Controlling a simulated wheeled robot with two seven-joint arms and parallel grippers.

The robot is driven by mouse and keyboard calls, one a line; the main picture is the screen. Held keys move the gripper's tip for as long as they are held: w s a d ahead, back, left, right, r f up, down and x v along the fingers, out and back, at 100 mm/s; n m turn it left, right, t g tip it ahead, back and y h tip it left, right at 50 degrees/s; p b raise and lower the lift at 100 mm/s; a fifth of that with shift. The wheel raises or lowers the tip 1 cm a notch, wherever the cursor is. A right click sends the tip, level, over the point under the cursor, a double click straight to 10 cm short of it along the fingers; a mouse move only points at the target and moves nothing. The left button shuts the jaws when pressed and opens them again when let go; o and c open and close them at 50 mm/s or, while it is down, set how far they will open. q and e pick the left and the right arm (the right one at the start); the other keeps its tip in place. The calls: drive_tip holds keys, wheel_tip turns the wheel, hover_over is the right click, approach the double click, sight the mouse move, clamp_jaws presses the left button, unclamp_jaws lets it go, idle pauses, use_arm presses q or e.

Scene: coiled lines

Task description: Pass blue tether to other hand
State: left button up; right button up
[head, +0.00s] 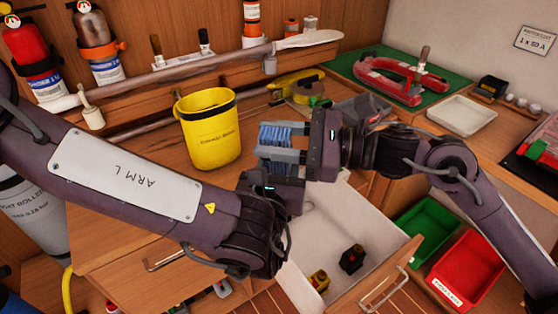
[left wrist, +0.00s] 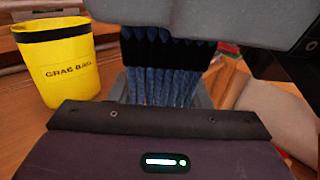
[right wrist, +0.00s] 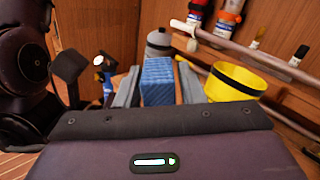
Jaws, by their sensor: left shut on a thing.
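The blue tether (head: 275,135) is a coiled bundle of blue strands held in the air above the open drawer. My left gripper (head: 276,160) is shut on it from below. In the left wrist view the tether (left wrist: 160,85) stands between the left fingers, with a black band across its upper part. My right gripper (head: 288,140) comes in from the right, its fingers on either side of the tether. In the right wrist view the tether (right wrist: 158,82) sits between these fingers, which look open; whether they touch it is hard to tell.
A yellow bucket (head: 208,135) stands on the counter just left of the grippers. The open drawer (head: 325,215) below holds small dark and yellow items. Green (head: 424,230) and red bins (head: 468,268) lie at the lower right. A white tray (head: 462,115) sits on the right counter.

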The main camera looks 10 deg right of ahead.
drive_tip(key=shift+o, duration=1.4)
drive_tip(key=shift+d, duration=0.1)
